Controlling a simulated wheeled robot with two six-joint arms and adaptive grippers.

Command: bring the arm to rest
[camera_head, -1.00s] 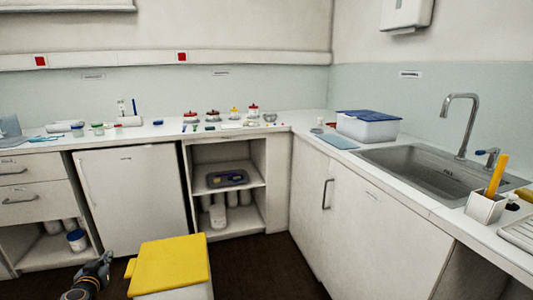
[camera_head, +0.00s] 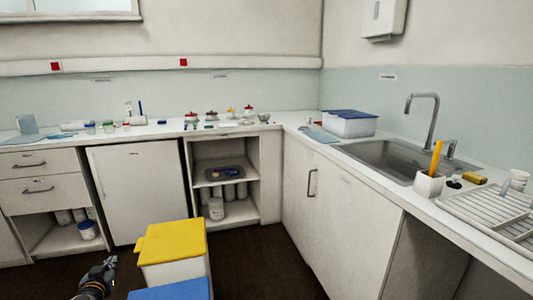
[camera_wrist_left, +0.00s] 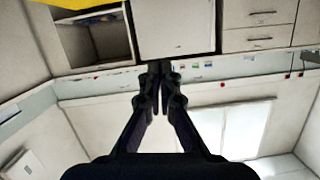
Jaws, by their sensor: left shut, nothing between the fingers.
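My left gripper (camera_head: 110,262) shows low in the head view, left of the yellow-lidded bin, apart from it and over the dark floor. It is shut and holds nothing. In the left wrist view its dark fingers (camera_wrist_left: 160,78) are together, and the room behind them appears upside down. My right gripper is in neither view.
A bin with a yellow lid (camera_head: 171,240) stands on the floor, with a blue lid (camera_head: 170,288) in front of it. White cabinets (camera_head: 137,190) line the back. The counter carries a sink (camera_head: 385,158), a blue-lidded box (camera_head: 349,124) and a drying rack (camera_head: 490,215). Dark floor lies between.

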